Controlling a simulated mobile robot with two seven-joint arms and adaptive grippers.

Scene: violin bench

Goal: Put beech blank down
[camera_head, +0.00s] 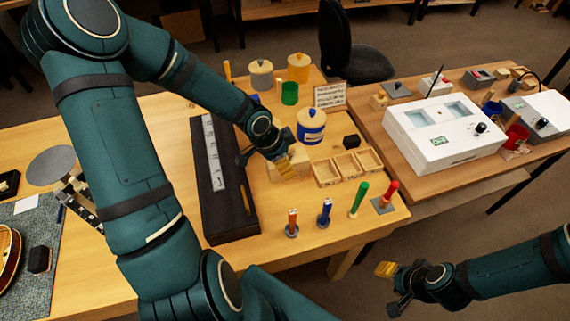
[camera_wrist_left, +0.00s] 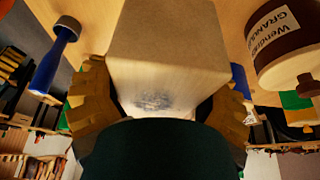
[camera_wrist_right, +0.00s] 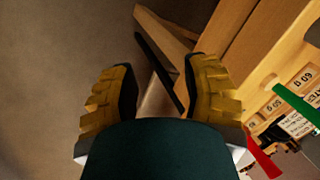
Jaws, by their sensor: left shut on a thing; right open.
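The beech blank (camera_wrist_left: 165,50), a pale wooden block, fills the middle of the left wrist view between the two yellow fingers of my left gripper (camera_wrist_left: 160,95). In the head view my left gripper (camera_head: 285,168) is low over the bench, between the long black case and the small wooden trays, shut on the blank (camera_head: 300,156). The gripper partly hides the blank there. I cannot tell whether its underside touches the bench. My right gripper (camera_head: 389,284) is open and empty, out over the floor in front of the bench; its spread fingers show in the right wrist view (camera_wrist_right: 158,92).
The long black case (camera_head: 231,210) lies left of the blank. Several upright tools, including a green-handled one (camera_head: 359,198), line the front edge. A white machine (camera_head: 440,145) sits on the side table.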

